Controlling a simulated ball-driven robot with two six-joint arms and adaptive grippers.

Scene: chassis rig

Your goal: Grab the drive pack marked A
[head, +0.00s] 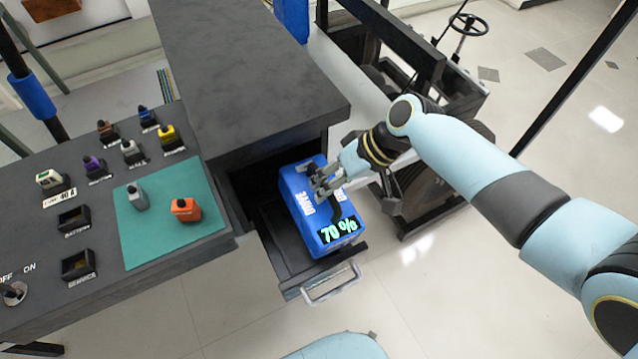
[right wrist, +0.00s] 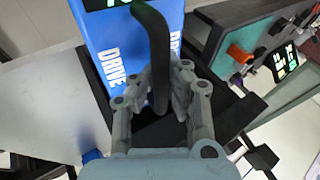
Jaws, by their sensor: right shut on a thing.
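A blue drive pack (head: 307,228) sits in an open drawer (head: 289,285) under the dark bench. It bears white DRIVE lettering and a green 70 % display; I cannot make out a letter A. In the right wrist view the pack (right wrist: 105,45) shows DRIVE lettering on its blue faces and a black handle (right wrist: 158,50). My right gripper (head: 323,183) is over the pack, shut on that handle; its fingers (right wrist: 168,92) lie on both sides of it. The fingers hide part of the pack's top. My left gripper is not in view.
The bench top (head: 240,70) overhangs the drawer's back. At left, a panel (head: 95,240) carries several coloured plugs, sockets and a teal mat (head: 150,240) with grey and orange pieces. A dark frame (head: 425,215) stands close right of the drawer. Open floor lies in front.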

